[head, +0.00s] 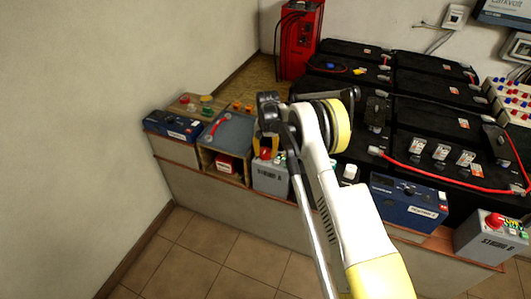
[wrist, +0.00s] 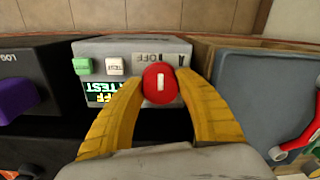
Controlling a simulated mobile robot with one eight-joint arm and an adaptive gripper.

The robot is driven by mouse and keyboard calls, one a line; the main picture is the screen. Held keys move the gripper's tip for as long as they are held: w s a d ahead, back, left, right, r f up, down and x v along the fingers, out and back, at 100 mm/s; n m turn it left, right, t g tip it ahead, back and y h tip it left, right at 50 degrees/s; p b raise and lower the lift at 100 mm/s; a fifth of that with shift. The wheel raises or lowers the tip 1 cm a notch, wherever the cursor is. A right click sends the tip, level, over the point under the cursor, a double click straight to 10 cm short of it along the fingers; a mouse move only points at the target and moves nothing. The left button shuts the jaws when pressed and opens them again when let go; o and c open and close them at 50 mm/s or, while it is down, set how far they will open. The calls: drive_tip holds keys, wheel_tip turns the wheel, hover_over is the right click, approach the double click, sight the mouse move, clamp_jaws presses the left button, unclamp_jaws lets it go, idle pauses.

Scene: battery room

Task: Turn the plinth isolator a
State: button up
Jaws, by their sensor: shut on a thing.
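The plinth isolator a appears as a grey box (head: 270,179) with lettering like "STRING A" on its front, on the low bench below my gripper. In the wrist view, the grey box (wrist: 130,48) shows a red round knob (wrist: 159,83) with a white mark that looks about upright in the picture. My gripper (wrist: 158,88) has its two yellow fingers shut on the red knob, one on each side. In the head view my gripper (head: 265,147) is over the box and the knob is mostly hidden.
A green button (wrist: 83,66) and a white button (wrist: 115,66) sit beside the knob. A blue-grey tray (head: 230,130) with a red handle stands left of the box. A similar grey box (head: 484,240) with a red knob stands far right. Black batteries (head: 430,105) fill the back.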

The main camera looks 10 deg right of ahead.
sight(266, 150)
drive_tip(key=shift+m, duration=0.3)
drive_tip(key=o, duration=1.2)
drive_tip(key=r, duration=1.2)
drive_tip(key=shift+s+d, duration=0.1)
drive_tip(key=shift+d, duration=0.1)
